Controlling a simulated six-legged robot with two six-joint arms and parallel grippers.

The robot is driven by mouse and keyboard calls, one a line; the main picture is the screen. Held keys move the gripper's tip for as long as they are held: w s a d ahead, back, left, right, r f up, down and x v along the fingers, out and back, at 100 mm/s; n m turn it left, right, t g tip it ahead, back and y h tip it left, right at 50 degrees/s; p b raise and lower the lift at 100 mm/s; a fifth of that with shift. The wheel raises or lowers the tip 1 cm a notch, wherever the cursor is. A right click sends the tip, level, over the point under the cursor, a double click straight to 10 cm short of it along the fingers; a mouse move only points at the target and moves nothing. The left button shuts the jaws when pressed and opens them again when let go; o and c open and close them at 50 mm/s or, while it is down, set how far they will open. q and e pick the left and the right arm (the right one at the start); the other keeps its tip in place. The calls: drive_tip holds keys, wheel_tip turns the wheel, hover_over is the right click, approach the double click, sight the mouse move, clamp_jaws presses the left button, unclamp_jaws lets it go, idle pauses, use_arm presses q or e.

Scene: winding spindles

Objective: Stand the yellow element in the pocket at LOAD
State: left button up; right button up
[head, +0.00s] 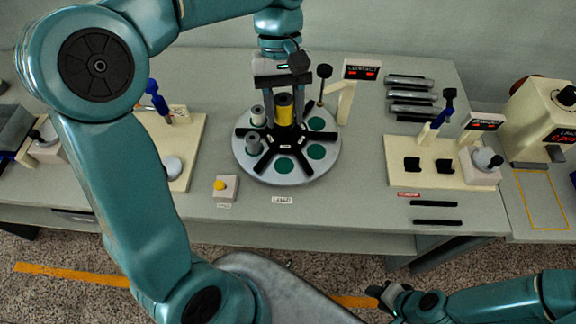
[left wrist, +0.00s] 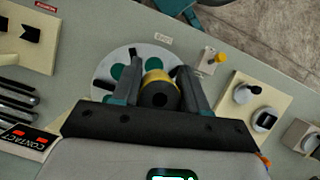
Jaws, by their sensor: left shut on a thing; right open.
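The yellow element (head: 285,108) is between the fingers of my left gripper (head: 283,84), which is shut on it over the far part of the round turntable (head: 310,170). In the left wrist view the yellow element (left wrist: 158,78) shows end-on, with a dark centre, between the two fingers. I cannot tell its height above the turntable. The LOAD label (head: 283,200) is on the table at the turntable's near edge. The green pocket (head: 284,165) nearest it looks empty. My right gripper (head: 386,292) is open, low at the right, away from the table.
Dark spokes (head: 264,160) separate the pockets. A yellow button box (head: 225,188) is at the front left. A CONTACT display (head: 361,70) stands behind right.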

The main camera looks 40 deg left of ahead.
sight(285, 174)
use_arm(q)
drive_tip(key=f, duration=1.8)
drive_tip(key=shift+w+a+f, duration=0.1)
drive_tip(key=shift+a+f, duration=0.1)
use_arm(e)
drive_tip(key=shift+a+r, duration=0.2)
drive_tip(key=shift+a, duration=0.15)
use_arm(q)
drive_tip(key=shift+f, duration=0.1)
drive_tip(key=o, duration=0.8)
use_arm(e)
drive_tip(key=shift+f, duration=0.15)
use_arm(q)
drive_tip(key=v, duration=1.2)
use_arm(e)
drive_tip(key=shift+f, duration=0.3)
